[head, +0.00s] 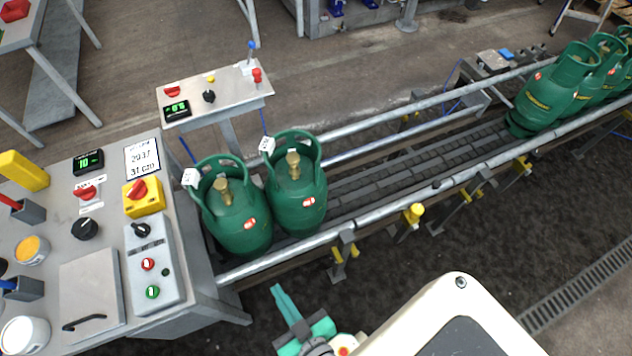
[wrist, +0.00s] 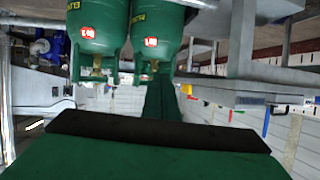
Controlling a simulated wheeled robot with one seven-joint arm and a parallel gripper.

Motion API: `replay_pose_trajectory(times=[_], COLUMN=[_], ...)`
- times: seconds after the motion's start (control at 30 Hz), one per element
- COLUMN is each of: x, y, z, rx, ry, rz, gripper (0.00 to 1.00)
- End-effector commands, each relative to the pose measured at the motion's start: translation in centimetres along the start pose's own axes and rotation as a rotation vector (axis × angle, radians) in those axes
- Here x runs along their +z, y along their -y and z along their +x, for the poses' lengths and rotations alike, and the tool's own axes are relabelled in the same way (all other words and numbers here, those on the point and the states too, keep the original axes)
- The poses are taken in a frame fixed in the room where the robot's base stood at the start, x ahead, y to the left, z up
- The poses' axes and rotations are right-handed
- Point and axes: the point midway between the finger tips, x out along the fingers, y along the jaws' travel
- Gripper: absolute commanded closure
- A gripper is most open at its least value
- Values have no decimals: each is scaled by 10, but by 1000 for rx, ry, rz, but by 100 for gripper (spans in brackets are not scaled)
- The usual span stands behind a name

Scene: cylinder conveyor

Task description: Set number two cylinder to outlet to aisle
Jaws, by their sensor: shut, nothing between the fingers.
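Two green gas cylinders stand upright side by side at the near left end of the roller conveyor (head: 375,172), beside the control desk. The left one (head: 238,225) and the right one (head: 299,203) each have a brass valve inside a collar, a white tag on the collar and a red-and-white label. I cannot read a number two on either, nor tell surely which way the valve outlets point. Both cylinders also show upside down in the wrist view (wrist: 97,30) (wrist: 157,32). My teal gripper (head: 280,292) is shut and empty, on the near side of the conveyor rail, apart from the cylinders.
Several more green cylinders (head: 556,92) stand at the conveyor's far right end. The rails run along both sides, with yellow-capped brackets (head: 413,213) on the near one. A control desk (head: 112,215) stands at left and a small panel (head: 215,95) behind. The rollers between the groups are clear.

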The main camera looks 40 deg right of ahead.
Motion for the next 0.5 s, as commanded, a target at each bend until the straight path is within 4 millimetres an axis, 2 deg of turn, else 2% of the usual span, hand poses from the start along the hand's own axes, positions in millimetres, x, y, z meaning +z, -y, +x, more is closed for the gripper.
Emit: replay_pose_trajectory(times=[0.03,0.2,0.37,0.5], x=[1,5,-4,-20], y=[-10,-48,-88,-122], z=[20,75,119,148], rx=[23,144,299,455], ry=[17,90,127,132], rz=[18,113,240,382], gripper=[100,100,100,100])
